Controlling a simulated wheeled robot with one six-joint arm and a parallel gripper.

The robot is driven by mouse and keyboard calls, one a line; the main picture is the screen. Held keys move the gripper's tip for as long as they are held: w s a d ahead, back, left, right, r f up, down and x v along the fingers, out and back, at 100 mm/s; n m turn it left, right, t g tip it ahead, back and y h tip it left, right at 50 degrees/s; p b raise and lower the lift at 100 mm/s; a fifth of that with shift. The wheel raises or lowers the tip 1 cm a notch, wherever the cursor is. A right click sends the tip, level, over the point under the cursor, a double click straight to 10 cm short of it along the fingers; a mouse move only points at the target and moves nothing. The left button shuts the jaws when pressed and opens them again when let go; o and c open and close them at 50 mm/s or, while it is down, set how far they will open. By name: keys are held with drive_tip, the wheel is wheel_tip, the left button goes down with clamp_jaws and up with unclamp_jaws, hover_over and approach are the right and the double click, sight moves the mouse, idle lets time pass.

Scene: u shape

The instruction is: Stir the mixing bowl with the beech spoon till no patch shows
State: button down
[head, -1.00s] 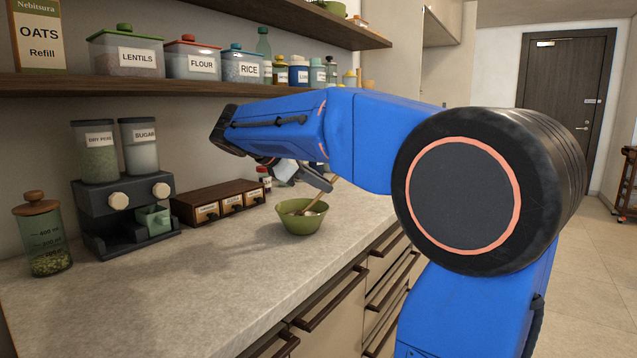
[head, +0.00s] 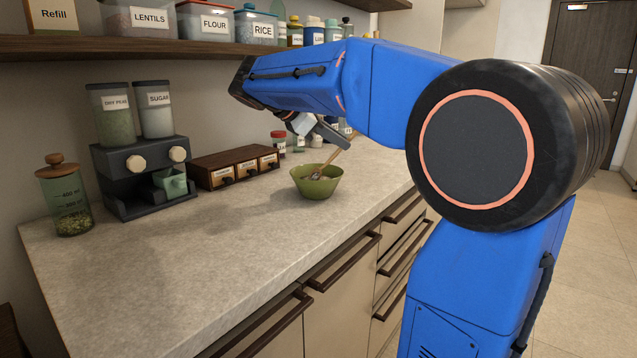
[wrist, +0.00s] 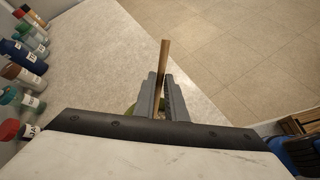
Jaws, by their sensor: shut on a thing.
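The green mixing bowl (head: 317,189) stands upright on the counter. Something pale and greyish shows inside it, too small to tell how well mixed it is. The beech spoon (head: 329,161) leans in the bowl, handle up and to the right, its lower end inside. My gripper (head: 346,144) is above the bowl, shut on the spoon's handle. In the wrist view, the handle (wrist: 164,60) runs between the two grey fingers of my gripper (wrist: 167,82).
A small drawer box (head: 236,168), a dispenser with two canisters (head: 142,183) and a glass jar (head: 67,205) stand along the wall. Small bottles stand behind the bowl. A shelf (head: 150,46) with labelled tubs hangs above. The counter (head: 190,260) in front is clear.

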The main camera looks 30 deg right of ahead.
wheel_tip(320, 180, up, 9)
idle(1.1)
drive_tip(key=shift+f, duration=0.25)
